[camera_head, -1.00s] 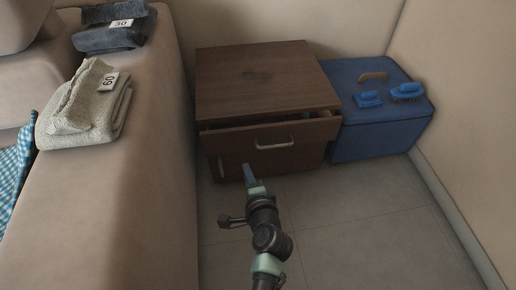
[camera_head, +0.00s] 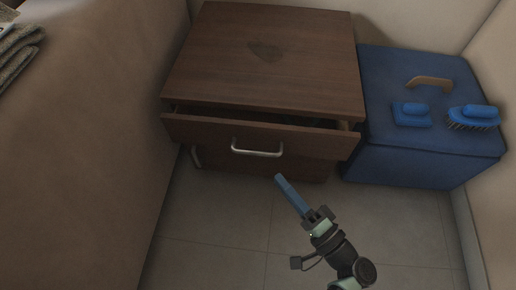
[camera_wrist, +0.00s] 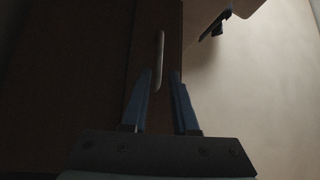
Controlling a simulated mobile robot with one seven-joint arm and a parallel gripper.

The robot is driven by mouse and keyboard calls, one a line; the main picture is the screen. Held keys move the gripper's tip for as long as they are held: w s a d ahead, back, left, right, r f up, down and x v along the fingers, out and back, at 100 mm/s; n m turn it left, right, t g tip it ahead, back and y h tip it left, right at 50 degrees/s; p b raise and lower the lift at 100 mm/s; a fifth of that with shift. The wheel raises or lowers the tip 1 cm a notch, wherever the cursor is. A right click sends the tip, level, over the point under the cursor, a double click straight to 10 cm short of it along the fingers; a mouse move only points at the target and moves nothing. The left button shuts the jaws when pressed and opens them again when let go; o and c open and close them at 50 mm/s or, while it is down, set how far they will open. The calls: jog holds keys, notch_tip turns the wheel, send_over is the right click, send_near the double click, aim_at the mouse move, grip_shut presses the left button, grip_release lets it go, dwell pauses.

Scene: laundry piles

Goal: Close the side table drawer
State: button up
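The brown wooden side table (camera_head: 268,55) stands against the wall. Its top drawer (camera_head: 215,135) is pulled partly out, with a dark gap showing behind its front edge. A silver bar handle (camera_head: 257,150) is on the drawer front. My gripper (camera_head: 280,179) is in front of the table, below and right of that handle, with its blue fingers pointing up and left.
The tiled floor (camera_head: 220,230) in front is clear.

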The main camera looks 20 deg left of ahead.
aim_at(256, 153)
jog(key=b+x, duration=0.3)
jog(key=x, duration=0.7)
jog(key=shift+a+f+b, duration=0.1)
jog(key=shift+b, duration=0.2)
grip_shut()
dwell(0.9)
